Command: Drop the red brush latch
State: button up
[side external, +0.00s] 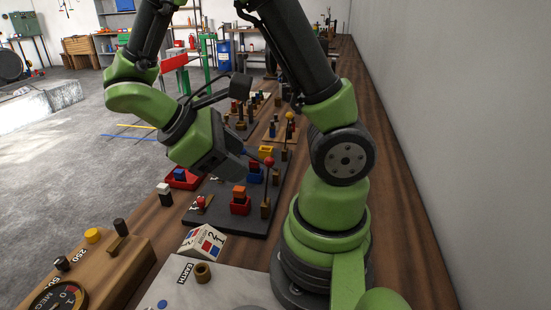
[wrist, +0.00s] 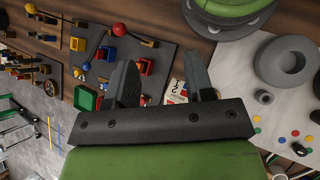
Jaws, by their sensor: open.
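A lever with a red ball knob (side external: 269,161) stands upright on the dark board (side external: 230,220), just right of my gripper in the side view. A second red ball (side external: 201,200) sits low near the board's left edge. I cannot tell which is the brush latch. My gripper (side external: 244,164) is above the board, its jaws apart and tilted downward. In the wrist view the gap between the fingers (wrist: 160,80) holds nothing.
Red holders with coloured blocks (side external: 240,204) stand on the board. A white card block (side external: 203,242) and a pale panel with a brass ring post (side external: 203,273) are nearer the camera. A wooden box with a dial (side external: 90,265) is at left. The wall (side external: 450,100) bounds the right.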

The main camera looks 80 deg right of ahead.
aim_at(267, 180)
jog(key=w+d+f+n+g+h, duration=0.1)
jog(key=d+f+n+g+h, duration=0.2)
jog(key=f+n+h, duration=0.55)
jog(key=s+d+r+h, duration=0.1)
jog(key=s+d, duration=0.4)
jog(key=d, duration=0.3)
jog(key=shift+s+d+r+m, duration=0.25)
jog(key=shift+d+m, duration=0.1)
jog(key=shift+m, duration=0.1)
grip_shut()
